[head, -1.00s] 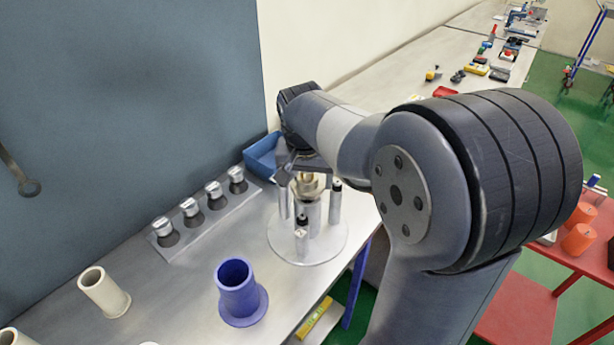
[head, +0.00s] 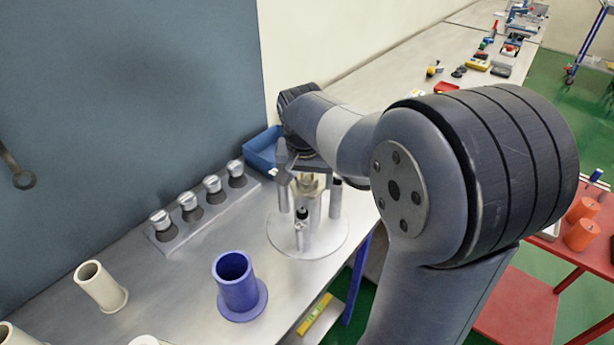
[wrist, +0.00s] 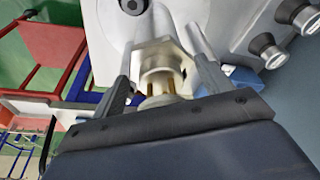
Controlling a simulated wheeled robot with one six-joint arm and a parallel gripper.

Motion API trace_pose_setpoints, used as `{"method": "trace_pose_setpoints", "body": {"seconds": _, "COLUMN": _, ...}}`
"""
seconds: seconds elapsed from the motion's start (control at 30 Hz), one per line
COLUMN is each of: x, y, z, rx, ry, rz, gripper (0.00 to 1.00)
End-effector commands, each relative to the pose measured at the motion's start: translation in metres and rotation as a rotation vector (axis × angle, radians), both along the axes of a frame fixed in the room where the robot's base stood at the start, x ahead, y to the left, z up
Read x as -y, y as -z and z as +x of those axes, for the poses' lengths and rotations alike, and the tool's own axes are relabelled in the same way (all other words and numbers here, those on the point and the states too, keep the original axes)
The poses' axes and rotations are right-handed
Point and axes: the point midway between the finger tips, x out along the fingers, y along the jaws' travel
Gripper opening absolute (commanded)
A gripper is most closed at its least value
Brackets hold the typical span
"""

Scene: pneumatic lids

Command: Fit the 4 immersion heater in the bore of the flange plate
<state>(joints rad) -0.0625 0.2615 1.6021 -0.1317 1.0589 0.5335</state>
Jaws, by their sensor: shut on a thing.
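The flange plate (head: 277,236) is a light grey round disc on the bench in the head view, with several upright posts on it, some dark-topped. My gripper (head: 308,188) is above its middle. It is shut on the immersion heater (head: 310,206), a pale upright cylinder with a brass-coloured top. In the wrist view the heater (wrist: 155,58) is between the two fingers of my gripper (wrist: 161,75), brass pins facing the camera. The plate (wrist: 222,25) shows beyond it. The bore and the heater's lower end are hidden, so I cannot tell whether the heater has entered.
A rack (head: 166,246) of several silver-capped cylinders stands left of the plate. A blue flanged tube (head: 238,288) and a cream one (head: 101,288) stand nearer. A blue bin (head: 262,152) is behind the gripper. A grey wall panel (head: 150,90) bounds the left.

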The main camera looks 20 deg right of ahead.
Motion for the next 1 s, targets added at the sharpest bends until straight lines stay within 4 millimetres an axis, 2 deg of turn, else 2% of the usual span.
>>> {"method": "trace_pose_setpoints", "body": {"seconds": 0.03, "x": 0.000, "y": 0.001, "z": 0.000, "rx": 0.002, "ry": 0.000, "rz": 0.000, "gripper": 0.49}}
{"method": "trace_pose_setpoints", "body": {"seconds": 0.07, "x": 0.000, "y": 0.000, "z": 0.000, "rx": 0.002, "ry": 0.000, "rz": 0.000, "gripper": 0.76}}
{"method": "trace_pose_setpoints", "body": {"seconds": 0.33, "x": 0.000, "y": 0.000, "z": 0.000, "rx": 0.001, "ry": 0.000, "rz": 0.000, "gripper": 0.98}}
{"method": "trace_pose_setpoints", "body": {"seconds": 0.67, "x": 0.000, "y": -0.002, "z": -0.001, "rx": -0.001, "ry": 0.000, "rz": 0.000, "gripper": 0.99}}
{"method": "trace_pose_setpoints", "body": {"seconds": 1.0, "x": -0.003, "y": -0.028, "z": -0.006, "rx": 0.000, "ry": -0.001, "rz": 0.000, "gripper": 0.99}}
